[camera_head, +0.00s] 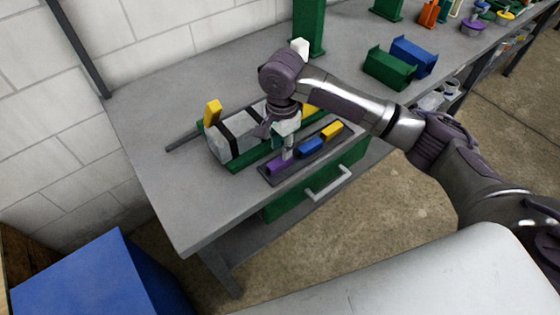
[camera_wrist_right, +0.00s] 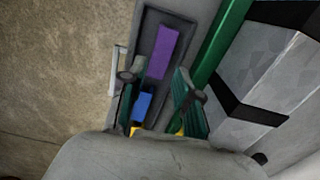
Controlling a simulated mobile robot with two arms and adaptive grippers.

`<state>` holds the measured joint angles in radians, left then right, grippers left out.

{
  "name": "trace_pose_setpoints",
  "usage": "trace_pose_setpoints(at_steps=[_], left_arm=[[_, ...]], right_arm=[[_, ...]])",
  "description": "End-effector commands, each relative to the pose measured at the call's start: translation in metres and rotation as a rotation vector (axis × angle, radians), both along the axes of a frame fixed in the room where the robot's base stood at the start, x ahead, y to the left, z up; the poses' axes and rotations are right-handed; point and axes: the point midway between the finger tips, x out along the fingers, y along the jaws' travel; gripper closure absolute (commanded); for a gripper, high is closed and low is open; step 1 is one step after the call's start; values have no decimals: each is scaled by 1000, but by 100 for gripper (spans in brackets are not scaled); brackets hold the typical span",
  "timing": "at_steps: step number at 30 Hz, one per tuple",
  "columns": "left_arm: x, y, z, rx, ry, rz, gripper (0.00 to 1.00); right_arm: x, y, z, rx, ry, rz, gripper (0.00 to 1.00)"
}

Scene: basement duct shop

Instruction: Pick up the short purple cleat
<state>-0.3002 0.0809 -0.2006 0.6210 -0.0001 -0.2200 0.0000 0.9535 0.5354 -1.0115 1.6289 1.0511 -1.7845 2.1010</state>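The short purple cleat (camera_head: 277,166) lies at the near left end of a narrow dark tray (camera_head: 268,176) on the workbench. It shows uncovered in the wrist view (camera_wrist_right: 164,52), beyond my fingertips. My right gripper (camera_head: 287,154) is over the tray, close to the purple cleat. In the wrist view its two fingers (camera_wrist_right: 156,82) stand apart with nothing held between them. A blue cleat (camera_head: 311,147) and a yellow cleat (camera_head: 332,130) lie in the same tray. The blue one (camera_wrist_right: 142,104) appears between the fingers in the wrist view. My left gripper is not in view.
A grey duct piece with black straps (camera_head: 232,139) sits in a green holder right behind the tray. A yellow block (camera_head: 213,112) stands at its left end. Green and blue brackets (camera_head: 389,69) stand farther right. The bench's front left is clear.

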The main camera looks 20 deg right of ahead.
Motion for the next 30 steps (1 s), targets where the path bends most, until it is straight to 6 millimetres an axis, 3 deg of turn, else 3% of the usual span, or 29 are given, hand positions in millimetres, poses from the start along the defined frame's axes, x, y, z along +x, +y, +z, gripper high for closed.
trace_pose_setpoints(at_steps=[5,13,22,23,28,30], left_arm=[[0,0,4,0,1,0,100],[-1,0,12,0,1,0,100],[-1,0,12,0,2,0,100],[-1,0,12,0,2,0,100],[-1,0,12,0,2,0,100],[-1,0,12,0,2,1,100]], right_arm=[[-1,1,-11,-1,1,1,68],[-2,5,-50,-1,0,1,68],[-2,5,-57,0,-2,2,68],[-2,5,-57,0,-2,2,69],[-2,5,-57,0,-2,2,98],[-2,5,-57,0,-2,2,100]])
